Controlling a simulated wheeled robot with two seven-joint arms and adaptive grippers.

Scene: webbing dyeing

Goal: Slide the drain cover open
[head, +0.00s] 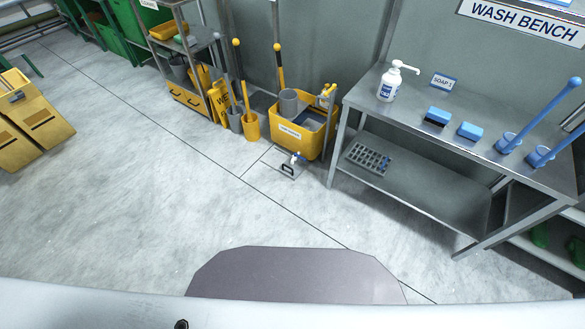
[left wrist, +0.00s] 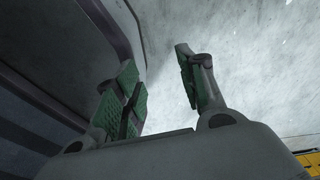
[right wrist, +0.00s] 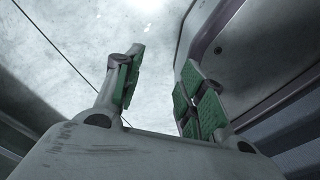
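The drain cover (head: 268,168) looks like a square grey plate set flush in the floor, with a dark handle (head: 288,169) near its right side. It lies in front of the yellow mop bucket. A small blue and white fitting (head: 297,157) sits at its back right edge; its exact form is too small to tell. My left gripper (left wrist: 157,62) is open and empty, with its green-padded fingers spread above bare floor. My right gripper (right wrist: 163,58) is also open and empty over the floor. Neither gripper shows in the head view, and the drain cover shows in neither wrist view.
The yellow mop bucket (head: 300,140) stands just behind the cover. The steel wash bench (head: 440,150) with its lower shelf stands to the right. The floor (head: 200,220) in front is clear.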

